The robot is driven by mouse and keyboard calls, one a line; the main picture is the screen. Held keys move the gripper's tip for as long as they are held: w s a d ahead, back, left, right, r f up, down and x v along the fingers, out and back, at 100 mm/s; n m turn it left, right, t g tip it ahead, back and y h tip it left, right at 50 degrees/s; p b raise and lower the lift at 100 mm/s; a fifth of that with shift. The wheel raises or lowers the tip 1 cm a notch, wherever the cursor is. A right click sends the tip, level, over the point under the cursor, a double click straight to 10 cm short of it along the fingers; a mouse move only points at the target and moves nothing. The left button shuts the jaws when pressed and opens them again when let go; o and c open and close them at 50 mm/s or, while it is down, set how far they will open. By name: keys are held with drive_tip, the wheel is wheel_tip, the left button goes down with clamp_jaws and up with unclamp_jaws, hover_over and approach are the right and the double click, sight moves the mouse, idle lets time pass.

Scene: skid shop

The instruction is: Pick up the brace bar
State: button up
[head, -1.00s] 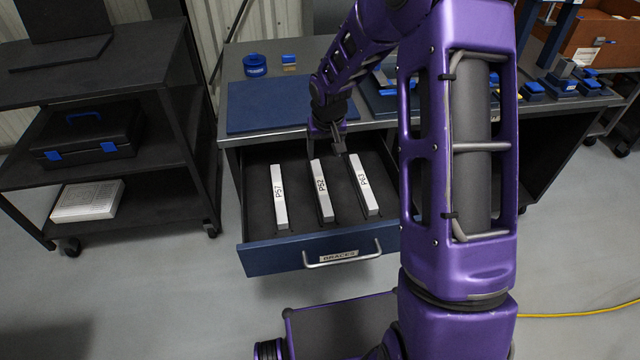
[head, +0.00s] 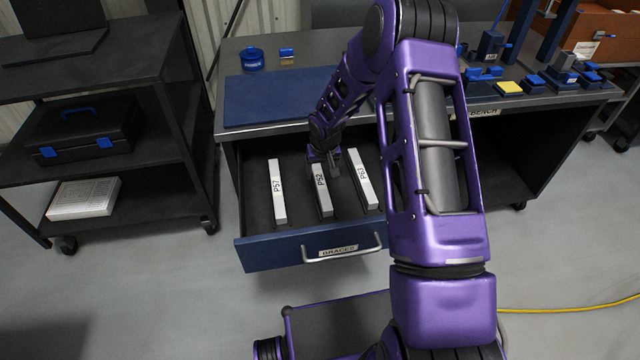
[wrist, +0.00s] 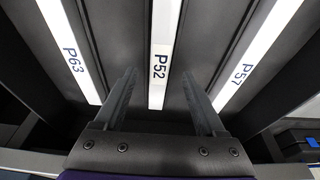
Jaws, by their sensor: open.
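Three white brace bars lie side by side in an open drawer (head: 270,246) lined in dark grey. Nothing is held.
The drawer handle (head: 343,253) faces forward under a "BRACES" label. A dark cart (head: 150,80) stands at left.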

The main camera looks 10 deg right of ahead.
sight(320, 180)
drive_tip(key=x, duration=0.4)
drive_tip(key=shift+w+f, duration=0.15)
drive_tip(key=shift+f, duration=0.1)
drive_tip(key=shift+c, duration=0.3)
clamp_jaws()
